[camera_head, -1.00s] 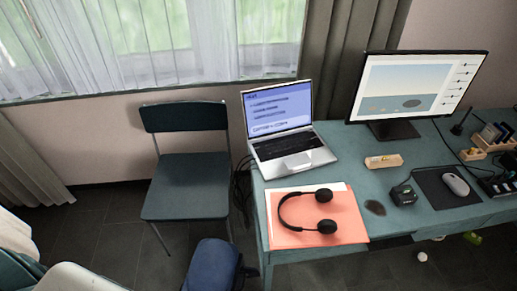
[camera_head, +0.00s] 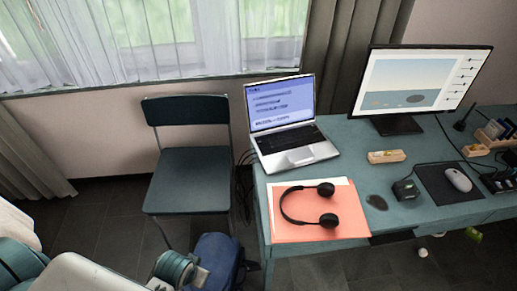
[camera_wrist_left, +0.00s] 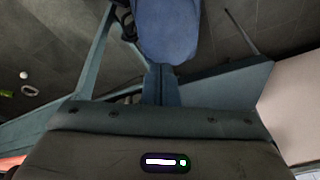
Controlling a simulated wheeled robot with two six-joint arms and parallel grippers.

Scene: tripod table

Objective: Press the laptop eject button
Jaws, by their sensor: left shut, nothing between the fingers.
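The open laptop (camera_head: 297,150) stands on the left part of the teal desk (camera_head: 377,178), its lit screen tilted back. Its eject button is too small to make out. My left arm enters the head view at the bottom left, with its wrist over the floor near the blue bag. In the left wrist view my left gripper (camera_wrist_left: 161,76) has its two fingers together and empty, pointing toward the blue bag (camera_wrist_left: 168,30). It is well away from the laptop. My right gripper is not in view.
An orange folder with black headphones (camera_head: 328,220) lies in front of the laptop. A monitor (camera_head: 422,82), a small wooden block (camera_head: 386,156) and a mouse (camera_head: 458,180) are to its right. A chair (camera_head: 190,180) stands left of the desk. The blue bag (camera_head: 216,255) is on the floor.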

